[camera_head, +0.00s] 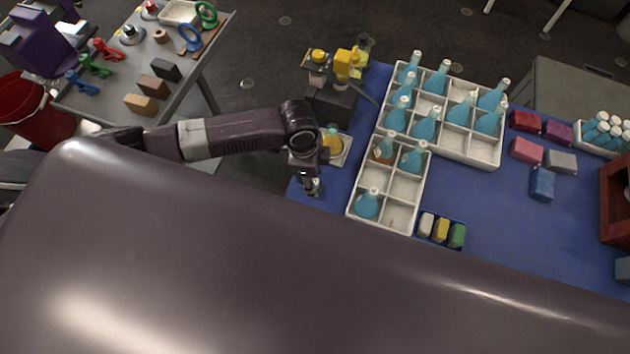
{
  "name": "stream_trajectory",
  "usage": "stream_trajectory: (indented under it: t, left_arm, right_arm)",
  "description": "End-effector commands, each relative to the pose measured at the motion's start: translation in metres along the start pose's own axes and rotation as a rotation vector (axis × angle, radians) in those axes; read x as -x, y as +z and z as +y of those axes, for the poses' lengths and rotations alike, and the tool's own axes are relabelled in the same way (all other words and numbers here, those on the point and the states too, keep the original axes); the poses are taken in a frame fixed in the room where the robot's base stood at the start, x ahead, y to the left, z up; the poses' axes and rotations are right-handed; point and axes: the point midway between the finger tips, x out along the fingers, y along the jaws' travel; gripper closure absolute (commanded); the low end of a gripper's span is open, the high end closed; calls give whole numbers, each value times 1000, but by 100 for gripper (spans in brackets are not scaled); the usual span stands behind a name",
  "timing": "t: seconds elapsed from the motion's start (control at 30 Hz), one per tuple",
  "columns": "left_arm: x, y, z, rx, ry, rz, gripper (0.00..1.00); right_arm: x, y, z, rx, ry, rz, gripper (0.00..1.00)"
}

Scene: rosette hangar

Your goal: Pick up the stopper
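My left gripper (312,187) points down at the left edge of the blue tabletop (490,247), left of the smaller white crate. Its fingers are small and dark here, so I cannot tell whether they are open or shut. I cannot make out a separate stopper; it may be hidden or too small to tell. A flask with yellow content (333,141) stands on a pale base just behind the gripper, partly covered by the arm. My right gripper is not in view.
White divided crates (404,188) hold blue bottles (424,124); some compartments are empty. A blue tray (422,237) with coloured blocks lies beside them. A yellow-and-dark device (345,68) stands behind. A grey table (190,88) with tools is at left. My body covers the foreground.

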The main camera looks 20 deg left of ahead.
Motion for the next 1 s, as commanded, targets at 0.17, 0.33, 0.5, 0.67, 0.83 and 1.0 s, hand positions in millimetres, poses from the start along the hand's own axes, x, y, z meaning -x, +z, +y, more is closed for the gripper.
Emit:
stream_trajectory:
  t: [0.17, 0.33, 0.5, 0.67, 0.83, 1.0]
  left_arm:
    - [0, 0, 0, 1, 0, 0, 78]
    - [0, 0, 0, 1, 0, 0, 93]
    - [0, 0, 0, 1, 0, 0, 94]
    - [4, 0, -1, 1, 0, 0, 94]
    - [19, -2, -1, 1, -2, 1, 94]
    - [53, -7, -2, 0, -5, 3, 94]
  right_arm:
    - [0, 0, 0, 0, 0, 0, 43]
    - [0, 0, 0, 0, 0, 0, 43]
    - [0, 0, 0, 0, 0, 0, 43]
    - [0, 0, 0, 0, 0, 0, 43]
    - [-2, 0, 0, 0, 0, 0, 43]
    - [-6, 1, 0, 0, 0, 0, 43]
